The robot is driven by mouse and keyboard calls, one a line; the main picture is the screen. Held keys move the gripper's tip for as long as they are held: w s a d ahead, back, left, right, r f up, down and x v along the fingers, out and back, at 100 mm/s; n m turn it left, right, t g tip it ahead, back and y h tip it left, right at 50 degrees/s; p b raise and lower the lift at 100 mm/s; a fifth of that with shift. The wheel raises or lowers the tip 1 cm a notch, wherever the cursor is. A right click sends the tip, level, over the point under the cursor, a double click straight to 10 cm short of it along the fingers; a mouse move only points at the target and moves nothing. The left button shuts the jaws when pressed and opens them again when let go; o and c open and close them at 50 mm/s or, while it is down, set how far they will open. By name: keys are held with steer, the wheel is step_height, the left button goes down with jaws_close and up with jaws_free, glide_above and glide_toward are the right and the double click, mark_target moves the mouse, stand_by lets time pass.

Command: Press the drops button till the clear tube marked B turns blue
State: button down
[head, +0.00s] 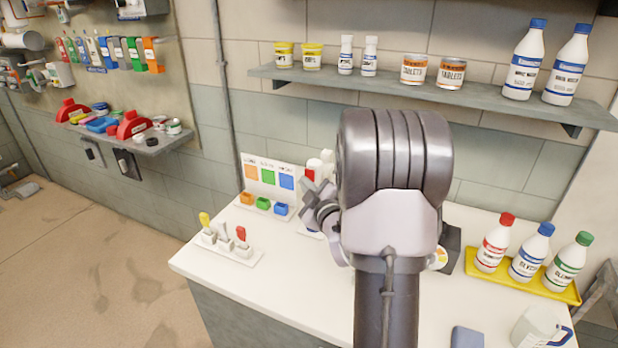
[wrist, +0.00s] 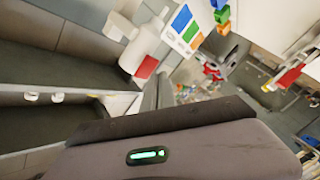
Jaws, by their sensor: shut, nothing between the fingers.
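My gripper (head: 318,208) is at the left of my arm in the head view, above the white counter. Its fingers are shut and hold nothing. A white upright object with a red part (head: 310,175) stands just behind it, partly covered. In the wrist view a white bottle-like body (wrist: 133,42) with a red part (wrist: 146,67) shows tilted; I cannot tell whether it carries the drops button. I cannot make out a clear tube marked B; my arm hides the middle of the counter.
A colour card (head: 267,175) with small orange, green and blue bins stands at the counter's back left. A white rack (head: 232,252) with yellow, pale and red tops is in front. A yellow tray (head: 480,283) with three bottles is right.

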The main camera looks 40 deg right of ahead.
steer(key=shift+w+d, duration=0.1)
steer(key=shift+d, duration=0.15)
steer(key=shift+w+d+b, duration=0.2)
steer(key=shift+d+b, duration=0.15)
steer(key=shift+d, duration=0.1)
stand_by(0.6)
stand_by(0.4)
steer(key=shift+s+a+b, duration=0.4)
steer(key=shift+a+b, duration=0.35)
steer(key=shift+a, duration=0.1)
steer(key=a+b, duration=0.1)
steer(key=s+a+b, duration=0.1)
steer(key=a, duration=0.1)
steer(key=s+a+b, duration=0.1)
steer(key=shift+a, duration=0.35)
